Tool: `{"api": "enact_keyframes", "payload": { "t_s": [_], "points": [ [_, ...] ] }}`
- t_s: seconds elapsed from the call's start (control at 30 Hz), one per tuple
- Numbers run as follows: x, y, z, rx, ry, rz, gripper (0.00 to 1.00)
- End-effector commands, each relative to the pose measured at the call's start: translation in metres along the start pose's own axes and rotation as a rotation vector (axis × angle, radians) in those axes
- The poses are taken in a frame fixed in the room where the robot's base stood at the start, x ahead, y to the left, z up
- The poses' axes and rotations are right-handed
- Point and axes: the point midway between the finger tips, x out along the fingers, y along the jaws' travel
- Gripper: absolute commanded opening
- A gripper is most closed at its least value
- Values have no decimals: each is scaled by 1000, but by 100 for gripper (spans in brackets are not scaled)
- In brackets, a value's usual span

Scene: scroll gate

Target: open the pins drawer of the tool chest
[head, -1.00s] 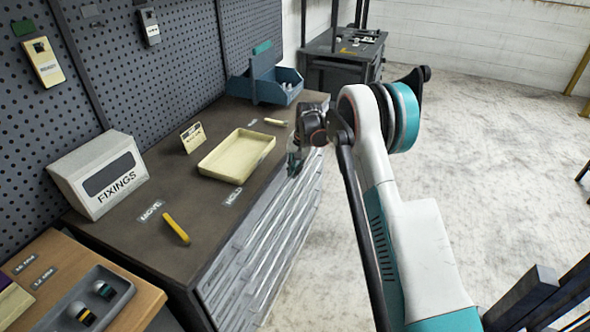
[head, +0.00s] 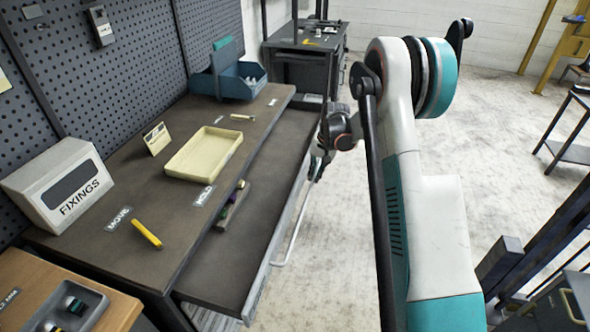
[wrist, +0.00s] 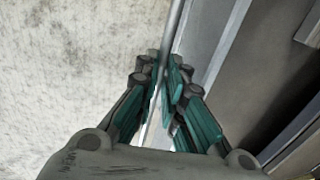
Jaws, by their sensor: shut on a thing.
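The grey tool chest (head: 190,237) stands at the left with its top drawer (head: 262,210) pulled well out toward my arm. A small holder with coloured pieces (head: 232,204) lies inside it, near the chest body; the rest of the visible drawer floor is bare. No drawer label is readable from here. My gripper (head: 319,166) is at the drawer's front, partly hidden by my wrist. In the wrist view, my gripper's teal fingers (wrist: 165,88) are closed around the long pale handle bar (wrist: 178,28). The bar also shows along the drawer front in the head view (head: 290,245).
On the chest top are a cream tray (head: 205,152), a yellow marker-like piece (head: 146,234), a FIXINGS box (head: 62,185) and a blue bin (head: 230,82). A wooden-topped bench (head: 110,300) stands front left. Open concrete floor (head: 460,110) lies to the right.

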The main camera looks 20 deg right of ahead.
Motion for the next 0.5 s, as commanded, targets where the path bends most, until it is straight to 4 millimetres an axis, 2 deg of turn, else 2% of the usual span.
{"api": "enact_keyframes", "payload": {
  "t_s": [0.03, 0.2, 0.5],
  "points": [
    [-2, 15, 0, 5, 0, 2, 0],
    [-8, 44, 0, 4, -1, 2, 0],
    [-14, 71, 0, 1, -1, 2, 0]
  ]
}}
